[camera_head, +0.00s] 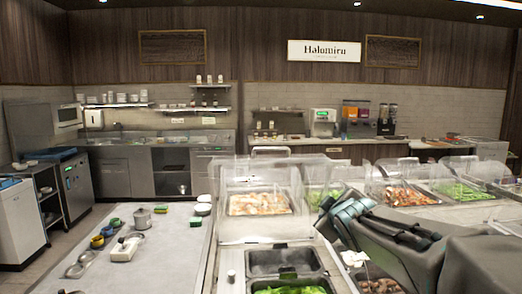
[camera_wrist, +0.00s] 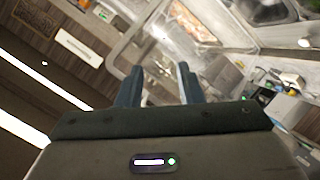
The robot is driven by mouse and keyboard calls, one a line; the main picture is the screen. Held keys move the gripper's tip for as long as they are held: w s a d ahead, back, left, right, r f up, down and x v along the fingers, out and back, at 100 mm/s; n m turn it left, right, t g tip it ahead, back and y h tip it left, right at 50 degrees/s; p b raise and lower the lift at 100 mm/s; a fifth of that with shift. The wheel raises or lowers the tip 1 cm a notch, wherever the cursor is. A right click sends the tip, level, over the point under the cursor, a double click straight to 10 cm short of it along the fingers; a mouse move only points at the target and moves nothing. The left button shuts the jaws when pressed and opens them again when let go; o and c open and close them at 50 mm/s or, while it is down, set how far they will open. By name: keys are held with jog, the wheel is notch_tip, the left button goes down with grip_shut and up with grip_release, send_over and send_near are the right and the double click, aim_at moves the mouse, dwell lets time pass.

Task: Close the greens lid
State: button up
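My gripper (camera_head: 335,213) is at the centre right of the head view, over the wells beside the large clear cover. In the wrist view my gripper (camera_wrist: 160,78) has its two dark fingers apart with nothing seen between them. Leafy greens (camera_head: 290,290) lie in an uncovered well at the bottom edge. Another well of greens (camera_head: 320,197) lies behind my gripper under a clear lid (camera_head: 338,172). Green pieces (camera_head: 460,191) fill a well at the far right. I cannot tell which lid is the greens lid. A clear pane (camera_wrist: 180,30) shows beyond the fingers.
An empty metal well (camera_head: 284,261) sits in front of the clear cover (camera_head: 265,172) over an orange-white filling (camera_head: 258,204). A well of orange food (camera_head: 403,195) stands right of centre. A grey counter (camera_head: 165,250) at left holds a pot (camera_head: 142,218) and small containers.

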jog(key=w+a+r+n+t+y, duration=0.2)
jog(key=w+r+n+t+y, duration=0.15)
jog(key=w+r+n, duration=0.35)
jog(key=n+y, duration=0.6)
jog(key=n, duration=0.2)
send_near(270, 149)
jog(key=p+x, duration=0.4)
jog(key=x, duration=0.6)
jog(key=shift+w+a+p, duration=0.1)
jog(key=shift+w+p, duration=0.1)
jog(key=shift+p, duration=0.2)
jog(key=shift+p+x, duration=0.35)
jog(key=shift+x, duration=0.7)
jog(key=shift+f, duration=0.1)
grip_shut()
